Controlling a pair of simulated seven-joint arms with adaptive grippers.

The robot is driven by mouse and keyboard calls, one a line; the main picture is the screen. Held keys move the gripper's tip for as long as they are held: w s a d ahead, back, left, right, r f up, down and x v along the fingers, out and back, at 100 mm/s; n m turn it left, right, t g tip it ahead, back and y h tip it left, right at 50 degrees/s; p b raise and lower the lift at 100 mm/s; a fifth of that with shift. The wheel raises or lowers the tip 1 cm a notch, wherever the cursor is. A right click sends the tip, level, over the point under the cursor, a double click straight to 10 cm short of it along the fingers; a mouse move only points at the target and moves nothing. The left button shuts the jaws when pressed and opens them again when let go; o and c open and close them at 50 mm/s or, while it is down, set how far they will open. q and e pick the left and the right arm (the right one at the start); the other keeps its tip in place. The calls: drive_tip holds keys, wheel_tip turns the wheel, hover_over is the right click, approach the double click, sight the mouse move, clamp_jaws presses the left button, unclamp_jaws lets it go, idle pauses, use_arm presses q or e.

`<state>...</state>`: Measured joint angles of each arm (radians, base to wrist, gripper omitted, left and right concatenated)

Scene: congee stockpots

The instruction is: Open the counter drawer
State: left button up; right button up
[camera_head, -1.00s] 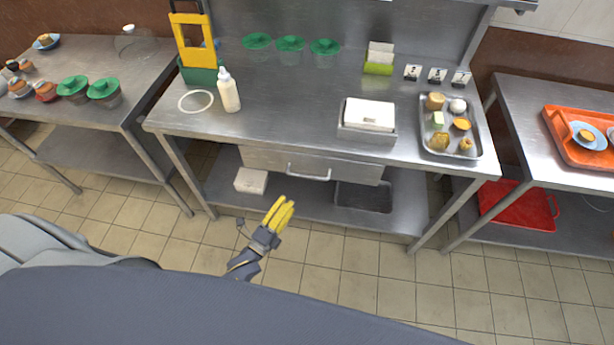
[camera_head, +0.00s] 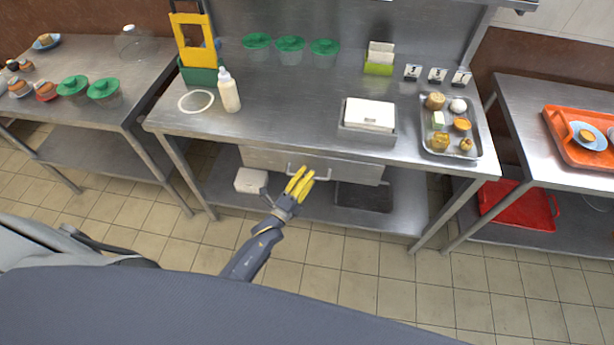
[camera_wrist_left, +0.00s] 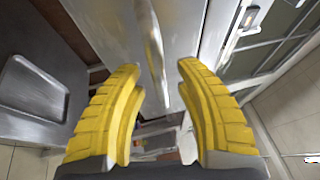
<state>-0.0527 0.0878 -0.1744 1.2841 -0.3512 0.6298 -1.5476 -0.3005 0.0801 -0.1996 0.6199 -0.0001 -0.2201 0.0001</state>
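The counter drawer (camera_head: 345,168) is a steel front under the middle counter, and it looks shut. Its bar handle (camera_head: 322,178) shows in the head view, partly covered by my gripper. My left gripper (camera_head: 301,178), with yellow fingers, is just in front of the handle's left part. In the left wrist view the gripper (camera_wrist_left: 160,75) is open, with the handle (camera_wrist_left: 152,45) running between and beyond the two fingertips, in front of the drawer face (camera_wrist_left: 185,25). I cannot tell whether a finger touches the handle. My right gripper is in neither view.
The counter (camera_head: 290,115) carries a squeeze bottle (camera_head: 229,90), a white-topped box (camera_head: 369,115) and a food tray (camera_head: 449,152). Below, a lower shelf (camera_head: 228,190) holds a white box (camera_head: 250,180) and a dark tray (camera_head: 364,197). Open floor lies in front.

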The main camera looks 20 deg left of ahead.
use_arm(q)
drive_tip(key=shift+o, duration=0.4)
clamp_jaws()
